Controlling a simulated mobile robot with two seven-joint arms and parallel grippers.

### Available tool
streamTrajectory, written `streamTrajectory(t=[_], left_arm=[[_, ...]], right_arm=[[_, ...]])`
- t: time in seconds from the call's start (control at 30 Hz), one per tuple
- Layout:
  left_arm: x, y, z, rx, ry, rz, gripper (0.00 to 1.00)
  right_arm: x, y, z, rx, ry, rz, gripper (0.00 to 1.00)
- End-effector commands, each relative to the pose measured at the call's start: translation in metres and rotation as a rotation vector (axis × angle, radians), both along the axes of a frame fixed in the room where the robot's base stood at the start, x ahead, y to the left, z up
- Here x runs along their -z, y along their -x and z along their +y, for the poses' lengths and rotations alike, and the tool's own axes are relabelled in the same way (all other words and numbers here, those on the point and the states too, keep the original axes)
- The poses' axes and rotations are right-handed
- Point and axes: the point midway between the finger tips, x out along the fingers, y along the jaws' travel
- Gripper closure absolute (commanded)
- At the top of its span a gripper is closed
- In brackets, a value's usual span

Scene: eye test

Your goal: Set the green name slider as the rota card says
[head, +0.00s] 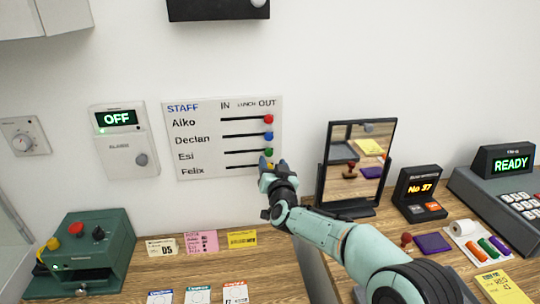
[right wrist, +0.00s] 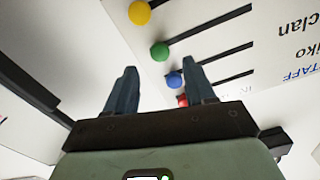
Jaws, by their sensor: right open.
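The white STAFF board (head: 197,150) hangs on the wall with IN, LUNCH and OUT columns. The green slider (head: 269,153), in the Esi row, is at the right end of its slot, under OUT. My right gripper (head: 273,166) is open at the board's lower right, just below green and partly over the yellow knob. In the right wrist view the green knob (right wrist: 160,51) shows just beyond the gap between the open fingertips (right wrist: 159,70), with nothing held. I cannot tell which card is the rota card; small cards on the desk are unreadable. My left gripper is out of view.
Red (head: 268,119), blue (head: 269,135) and yellow (head: 269,166) knobs are also under OUT, close to green. A mirror (head: 355,165) stands right of my gripper. Pink (head: 198,243) and yellow (head: 243,240) cards lie below the board. A green machine (head: 88,250) stands left.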

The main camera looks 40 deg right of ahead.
Motion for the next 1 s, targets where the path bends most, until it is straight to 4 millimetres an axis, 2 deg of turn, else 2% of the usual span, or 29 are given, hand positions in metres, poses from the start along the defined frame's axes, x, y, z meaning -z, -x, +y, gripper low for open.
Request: streamTrajectory(t=[0.1,0.3,0.67,0.7,0.87,1.0], left_arm=[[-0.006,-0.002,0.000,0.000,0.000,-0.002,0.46],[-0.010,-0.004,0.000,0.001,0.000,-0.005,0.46],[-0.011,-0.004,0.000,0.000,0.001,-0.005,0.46],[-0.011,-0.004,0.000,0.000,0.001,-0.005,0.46],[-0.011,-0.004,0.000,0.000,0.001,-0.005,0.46],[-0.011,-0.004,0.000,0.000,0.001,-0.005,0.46]], right_arm=[[0.000,-0.019,-0.011,0.001,-0.001,0.001,0.46],[0.000,-0.038,-0.021,0.000,0.000,0.001,0.46],[0.000,-0.042,-0.023,0.000,-0.001,0.000,0.46],[0.000,-0.042,-0.023,0.000,-0.001,0.000,0.49],[0.000,-0.042,-0.023,0.000,-0.001,0.000,1.00],[0.000,-0.043,-0.022,-0.001,-0.001,0.000,1.00]])
